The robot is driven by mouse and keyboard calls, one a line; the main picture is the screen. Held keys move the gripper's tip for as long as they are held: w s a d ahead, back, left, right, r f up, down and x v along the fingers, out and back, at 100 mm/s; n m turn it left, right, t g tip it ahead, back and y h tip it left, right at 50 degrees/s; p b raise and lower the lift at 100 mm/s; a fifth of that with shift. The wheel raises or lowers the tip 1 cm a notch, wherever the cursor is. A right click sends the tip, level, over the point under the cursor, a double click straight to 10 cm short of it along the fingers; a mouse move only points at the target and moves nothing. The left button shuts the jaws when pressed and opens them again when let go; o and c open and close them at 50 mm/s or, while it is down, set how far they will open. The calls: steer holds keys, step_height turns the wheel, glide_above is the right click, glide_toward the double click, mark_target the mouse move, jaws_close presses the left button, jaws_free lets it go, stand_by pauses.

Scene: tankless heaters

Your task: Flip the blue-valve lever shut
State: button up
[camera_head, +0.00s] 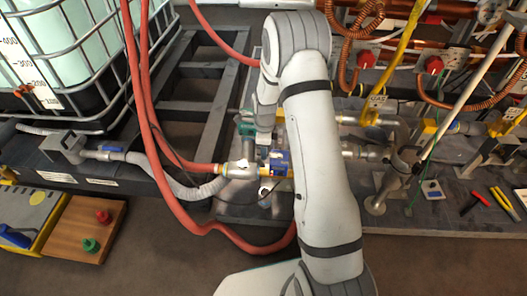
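A blue valve part (280,161) shows near the middle of the camera_head view, on pipework where a grey corrugated hose and a red hose meet. I take it as the blue valve's lever; its exact angle is too small to tell. My white arm rises from the bottom, bends at the top and reaches down to just left of and above the blue part.
Red hoses (150,130) hang left of my arm. A caged white tank (60,45) stands at upper left. Yellow-handled valves (373,108) and copper pipes are at right. A wooden board (85,229) with red and green knobs lies at lower left. Pliers (474,203) lie at right.

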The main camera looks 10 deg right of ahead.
steer(key=shift+f, duration=0.4)
steer(key=shift+c, duration=0.2)
jaws_close()
